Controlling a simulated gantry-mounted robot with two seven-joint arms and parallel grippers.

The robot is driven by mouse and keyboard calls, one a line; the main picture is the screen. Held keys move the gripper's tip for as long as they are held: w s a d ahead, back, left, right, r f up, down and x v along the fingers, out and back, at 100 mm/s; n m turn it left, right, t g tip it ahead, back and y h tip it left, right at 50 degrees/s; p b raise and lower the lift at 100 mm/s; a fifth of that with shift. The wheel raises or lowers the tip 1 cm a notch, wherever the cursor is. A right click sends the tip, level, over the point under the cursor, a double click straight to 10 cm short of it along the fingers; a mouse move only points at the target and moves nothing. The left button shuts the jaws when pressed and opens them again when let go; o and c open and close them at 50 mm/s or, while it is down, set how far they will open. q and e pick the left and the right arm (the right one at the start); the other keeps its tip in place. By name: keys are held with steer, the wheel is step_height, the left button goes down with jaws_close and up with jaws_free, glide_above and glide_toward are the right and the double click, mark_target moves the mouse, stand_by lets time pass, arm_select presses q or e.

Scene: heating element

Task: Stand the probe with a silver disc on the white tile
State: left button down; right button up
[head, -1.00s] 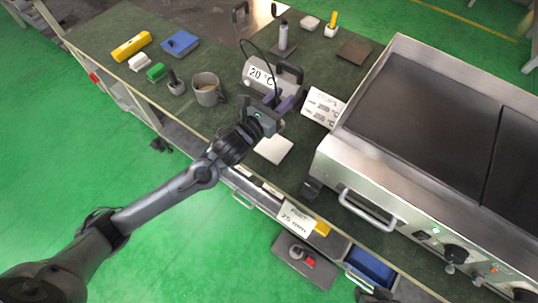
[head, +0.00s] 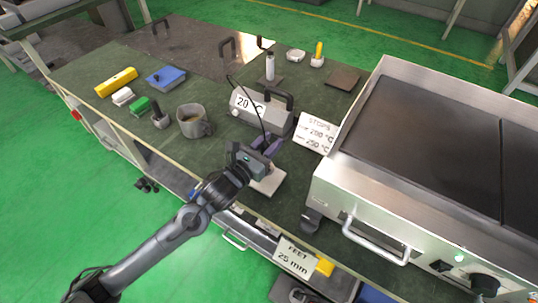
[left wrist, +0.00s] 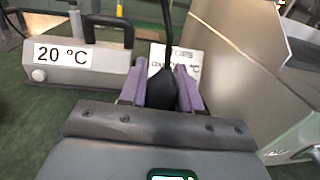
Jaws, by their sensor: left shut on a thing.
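My left gripper (head: 268,147), with purple fingers, is shut on a black probe handle (left wrist: 157,95). A thin black cable (head: 247,92) rises from the handle. The probe's lower end and any silver disc are hidden behind the gripper. The white tile (head: 268,184) lies on the dark green bench top, just below the gripper in the head view and partly covered by it. I cannot tell whether the probe touches the tile. My right gripper is not in view.
The grey 20 °C box (head: 262,112) stands just behind the gripper, with the white STOPS card (head: 318,132) beside it. The steel griddle (head: 340,190) is close on the right. A grey mug (head: 192,122) stands to the left. A FEET 25 mm card (head: 295,258) is at the front.

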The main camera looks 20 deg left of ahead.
arm_select(q)
step_height(320, 180, down, 4)
steer(key=shift+r+b, duration=0.1)
steer(key=shift+b, duration=0.8)
steer(key=c, duration=0.8)
jaws_free()
steer(key=shift+f, duration=0.25)
